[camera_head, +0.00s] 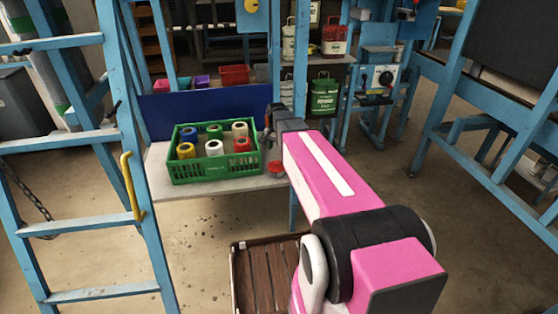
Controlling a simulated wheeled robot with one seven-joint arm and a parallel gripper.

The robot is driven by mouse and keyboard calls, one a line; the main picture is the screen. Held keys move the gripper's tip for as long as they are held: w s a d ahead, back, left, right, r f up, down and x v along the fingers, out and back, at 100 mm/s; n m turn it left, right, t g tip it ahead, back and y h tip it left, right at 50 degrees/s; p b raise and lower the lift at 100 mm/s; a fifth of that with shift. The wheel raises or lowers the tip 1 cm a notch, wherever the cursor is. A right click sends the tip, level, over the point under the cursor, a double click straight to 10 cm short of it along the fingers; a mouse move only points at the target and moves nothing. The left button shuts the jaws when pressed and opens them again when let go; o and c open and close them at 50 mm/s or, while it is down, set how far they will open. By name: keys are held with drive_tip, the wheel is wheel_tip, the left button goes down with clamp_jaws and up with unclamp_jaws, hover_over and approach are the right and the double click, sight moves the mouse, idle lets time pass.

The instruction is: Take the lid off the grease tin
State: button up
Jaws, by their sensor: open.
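A small red round tin (276,168) sits near the right end of the pale table (160,184), just right of the green crate. It looks like the grease tin, but it is too small to tell lid from body. My pink arm reaches forward from the lower right. My gripper (268,138) is at its far end, above and just behind the red tin in the picture, apart from it as far as I can see. The gripper is open and looks empty. My own arm partly hides the fingers.
A green crate (217,174) with several thread spools stands on the table close left of the tin. A blue panel (195,108) rises behind it. A blue ladder (73,140) stands at left. A slatted wooden pallet (262,280) lies on the floor in front.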

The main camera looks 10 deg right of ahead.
drive_tip(key=w, duration=0.3)
hover_over(276, 164)
drive_tip(key=w, duration=0.2)
drive_tip(key=shift+m, duration=0.3)
drive_tip(key=f, duration=0.5)
drive_tip(key=shift+s+d, duration=0.2)
drive_tip(key=shift+s, duration=0.05)
drive_tip(key=shift+s+d+f, duration=0.1)
drive_tip(key=shift+f, duration=2.55)
drive_tip(key=c, duration=1)
